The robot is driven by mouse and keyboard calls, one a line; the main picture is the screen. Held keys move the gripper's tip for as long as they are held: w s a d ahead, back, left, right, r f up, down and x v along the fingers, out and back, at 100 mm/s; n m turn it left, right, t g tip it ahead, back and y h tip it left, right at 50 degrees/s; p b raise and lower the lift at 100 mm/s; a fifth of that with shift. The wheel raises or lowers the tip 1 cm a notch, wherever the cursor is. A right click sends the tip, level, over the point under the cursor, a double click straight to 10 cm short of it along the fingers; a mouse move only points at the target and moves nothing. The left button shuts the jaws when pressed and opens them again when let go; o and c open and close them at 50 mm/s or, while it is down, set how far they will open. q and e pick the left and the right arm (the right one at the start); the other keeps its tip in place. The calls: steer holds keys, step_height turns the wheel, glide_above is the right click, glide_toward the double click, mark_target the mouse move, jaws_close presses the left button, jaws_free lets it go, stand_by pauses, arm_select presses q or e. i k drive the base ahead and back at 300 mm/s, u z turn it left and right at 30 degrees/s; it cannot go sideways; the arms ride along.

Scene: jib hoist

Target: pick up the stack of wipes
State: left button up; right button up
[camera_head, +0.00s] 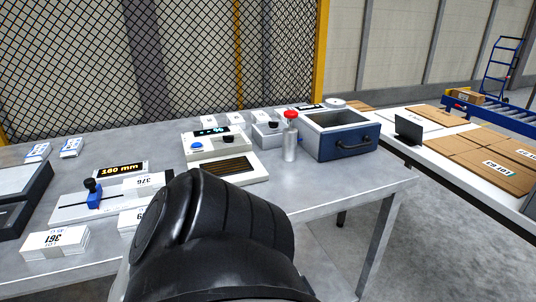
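No stack is plainly marked as wipes, and I cannot tell which one it is. A white stack labelled 361 (55,242) lies at the front left of the grey metal table (330,191). Another white stack (130,221) lies to its right, partly hidden by my black arm link. A white piece labelled 376 (147,183) lies behind that. Two small blue-and-white packs (71,147) lie at the back left. My arm link fills the lower middle of the head view. Neither gripper shows.
Mesh fencing (170,60) stands behind. A side table carries flat cardboard (490,169).

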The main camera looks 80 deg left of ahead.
mark_target(139, 186)
steer(key=i, duration=0.85)
steer(key=u, duration=3.35)
